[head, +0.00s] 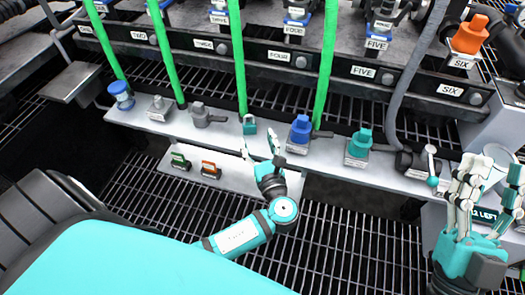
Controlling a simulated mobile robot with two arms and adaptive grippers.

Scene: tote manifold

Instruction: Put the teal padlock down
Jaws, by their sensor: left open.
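The teal padlock (249,125) stands on the pale upper ledge, at the foot of a green pipe. My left gripper (260,146) is open in front of it, with its left fingertip just below the padlock in the picture. The fingers are apart and hold nothing that I can see. Whether a finger touches the padlock I cannot tell. My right gripper (490,177) is at the far right, its fingers spread, near a pale round dish (497,155). I see nothing held in it.
Blue (300,129) and teal (360,143) valve handles stand right of the padlock. Green pipes rise behind the upper ledge (330,162). Dark grating lies below.

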